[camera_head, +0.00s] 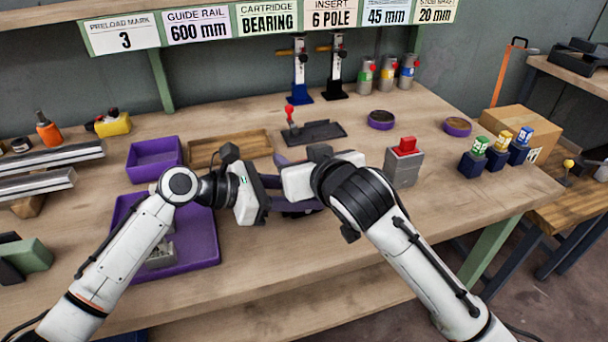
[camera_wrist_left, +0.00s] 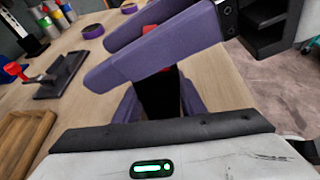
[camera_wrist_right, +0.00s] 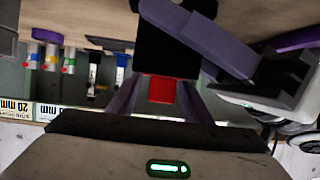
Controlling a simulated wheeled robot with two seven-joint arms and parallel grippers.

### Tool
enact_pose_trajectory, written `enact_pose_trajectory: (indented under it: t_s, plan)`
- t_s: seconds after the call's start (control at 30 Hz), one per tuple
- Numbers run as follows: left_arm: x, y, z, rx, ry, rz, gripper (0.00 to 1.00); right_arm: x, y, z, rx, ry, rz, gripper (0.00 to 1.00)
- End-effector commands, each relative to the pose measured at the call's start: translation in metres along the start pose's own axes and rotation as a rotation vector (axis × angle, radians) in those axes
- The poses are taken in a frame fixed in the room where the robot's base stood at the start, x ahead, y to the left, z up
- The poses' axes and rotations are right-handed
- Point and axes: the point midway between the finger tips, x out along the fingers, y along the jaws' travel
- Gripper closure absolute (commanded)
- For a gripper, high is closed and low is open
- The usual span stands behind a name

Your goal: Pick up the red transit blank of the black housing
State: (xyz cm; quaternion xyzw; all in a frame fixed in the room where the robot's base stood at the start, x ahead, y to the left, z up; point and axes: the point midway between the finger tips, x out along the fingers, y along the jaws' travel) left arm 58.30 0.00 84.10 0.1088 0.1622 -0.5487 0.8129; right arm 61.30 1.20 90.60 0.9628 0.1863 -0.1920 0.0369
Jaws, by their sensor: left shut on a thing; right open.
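The black housing (camera_wrist_left: 158,100) is held in my left gripper (camera_wrist_left: 160,88), between its purple fingers. The housing also shows in the right wrist view (camera_wrist_right: 165,45). The red transit blank (camera_wrist_right: 162,90) shows at the housing's end facing my right gripper (camera_wrist_right: 160,94). The right gripper's purple fingers are apart, one on each side of the red blank; I cannot tell whether they touch it. In the head view the two grippers face each other above the table, and the wrists hide most of the housing and the blank.
A grey block with a red top (camera_head: 404,168) stands right of my right wrist. A purple tray (camera_head: 205,245) lies under my left arm. A wooden tray (camera_head: 228,148) and a dark plate with a red knob (camera_head: 318,132) lie behind the grippers. The front right table is clear.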

Motion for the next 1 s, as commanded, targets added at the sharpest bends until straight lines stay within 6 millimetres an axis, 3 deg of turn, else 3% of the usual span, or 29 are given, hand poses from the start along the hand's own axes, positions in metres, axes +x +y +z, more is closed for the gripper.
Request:
enact_pose_trajectory:
  t_s: [0.23, 0.5, 0.77, 1.0]
  plan:
    - [0.0, 0.0, 0.0, 0.0, -0.001, 0.001, 0.95, 0.002, 0.0, 0.0, 0.0, 0.001, -0.001, 0.55]
    - [0.0, 0.0, 0.0, 0.0, -0.001, 0.001, 0.95, 0.002, 0.0, 0.0, 0.0, 0.0, 0.0, 0.98]
    - [0.0, 0.0, 0.001, 0.0, -0.001, 0.001, 0.95, 0.001, 0.0, -0.002, -0.001, 0.001, 0.0, 0.98]
    - [0.0, 0.001, 0.0, 0.0, -0.001, 0.001, 0.95, -0.012, -0.001, -0.037, 0.001, 0.008, -0.002, 0.98]
